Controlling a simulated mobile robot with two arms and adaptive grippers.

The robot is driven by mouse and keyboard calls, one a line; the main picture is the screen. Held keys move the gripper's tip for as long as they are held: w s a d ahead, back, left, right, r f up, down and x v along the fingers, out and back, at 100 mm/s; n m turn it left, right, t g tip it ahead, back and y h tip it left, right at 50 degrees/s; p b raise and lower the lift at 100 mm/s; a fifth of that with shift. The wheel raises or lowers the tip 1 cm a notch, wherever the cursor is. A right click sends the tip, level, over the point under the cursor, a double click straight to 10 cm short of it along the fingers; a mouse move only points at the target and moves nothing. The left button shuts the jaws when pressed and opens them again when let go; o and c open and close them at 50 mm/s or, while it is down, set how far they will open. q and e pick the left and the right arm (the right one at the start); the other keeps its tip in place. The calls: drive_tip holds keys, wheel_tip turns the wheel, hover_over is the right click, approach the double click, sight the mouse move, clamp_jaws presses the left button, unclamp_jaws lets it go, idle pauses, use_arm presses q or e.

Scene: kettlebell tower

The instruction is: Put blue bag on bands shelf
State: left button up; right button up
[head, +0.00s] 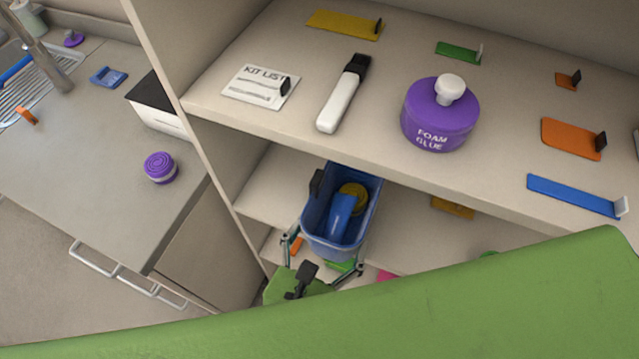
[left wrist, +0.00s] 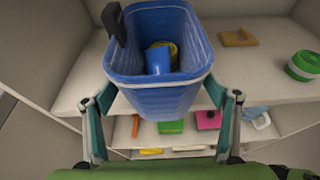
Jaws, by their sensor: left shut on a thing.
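The blue bag (head: 320,238) is an open-topped, bucket-like container with a dark tab on its rim. A blue piece (head: 341,216) and a yellow round piece (head: 355,194) lie inside it. My left gripper (head: 328,258) is shut on the bag, with its fingers on either side. In the left wrist view the bag (left wrist: 160,98) is upright in front of the middle shelf (left wrist: 275,85). I cannot tell whether its base touches that shelf. No label marks a bands shelf; flat coloured strips, such as a blue one (head: 572,195), lie on the top shelf (head: 300,125). My right gripper is not in view.
The top shelf also holds a purple foam glue jar (head: 440,118), a white handled tool (head: 342,98) and a kit list card (head: 260,87). A yellow-brown block (left wrist: 238,37) and green-lidded container (left wrist: 302,66) stand on the middle shelf. Several coloured items lie lower. A counter (head: 90,160) is left.

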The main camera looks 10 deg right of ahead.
use_arm(q)
drive_tip(key=shift+r, duration=0.1)
drive_tip(key=shift+f+b, duration=0.3)
drive_tip(key=shift+f, duration=0.2)
drive_tip(key=o, duration=1.3)
drive_tip(key=shift+f, duration=0.1)
drive_tip(key=shift+c, duration=1.4)
drive_tip(key=v, duration=0.9)
drive_tip(key=shift+a, duration=0.1)
